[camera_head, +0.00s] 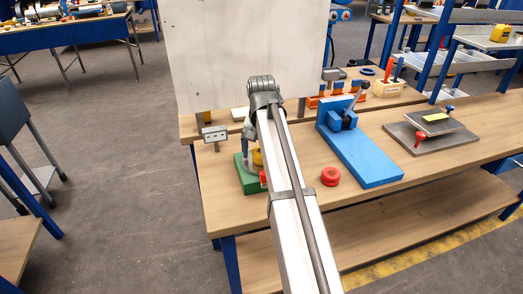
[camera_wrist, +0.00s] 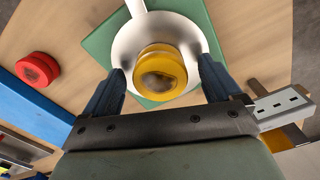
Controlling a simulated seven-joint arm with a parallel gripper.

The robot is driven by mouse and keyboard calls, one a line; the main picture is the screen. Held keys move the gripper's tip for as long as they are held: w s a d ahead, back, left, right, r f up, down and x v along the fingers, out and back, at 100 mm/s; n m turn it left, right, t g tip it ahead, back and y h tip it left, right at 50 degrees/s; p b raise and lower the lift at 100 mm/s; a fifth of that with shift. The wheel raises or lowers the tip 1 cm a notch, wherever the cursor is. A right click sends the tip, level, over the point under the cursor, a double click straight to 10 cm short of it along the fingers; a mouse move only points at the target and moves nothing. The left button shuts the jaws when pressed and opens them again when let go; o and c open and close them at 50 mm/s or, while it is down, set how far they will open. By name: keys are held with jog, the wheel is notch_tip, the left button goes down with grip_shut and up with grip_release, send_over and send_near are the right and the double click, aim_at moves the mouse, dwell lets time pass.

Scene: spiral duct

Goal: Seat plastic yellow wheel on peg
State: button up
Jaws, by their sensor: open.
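The yellow wheel (camera_wrist: 161,72) is a thick ring with a brownish, shaded middle. In the wrist view it sits over a round white dish-like part with a straight arm (camera_wrist: 125,45), above a green base (camera_wrist: 100,45). My gripper (camera_wrist: 162,68) is open, with one blue finger on each side of the wheel and gaps between. In the head view my arm hides most of this spot; a sliver of yellow (camera_head: 257,157) and the green base (camera_head: 249,178) show beside it. I cannot make out a peg; whether one is under the wheel cannot be told.
A red wheel (camera_wrist: 37,69) lies on the wooden bench, also seen in the head view (camera_head: 330,176). Right of it stands a blue fixture (camera_head: 360,155), then grey plates with a red knob (camera_head: 432,140). A small grey block with slots (camera_head: 214,133) is left of my arm.

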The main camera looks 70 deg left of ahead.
jog(key=shift+r, duration=0.15)
notch_tip(320, 180, up, 14)
jog(key=shift+f, duration=0.25)
dwell(0.3)
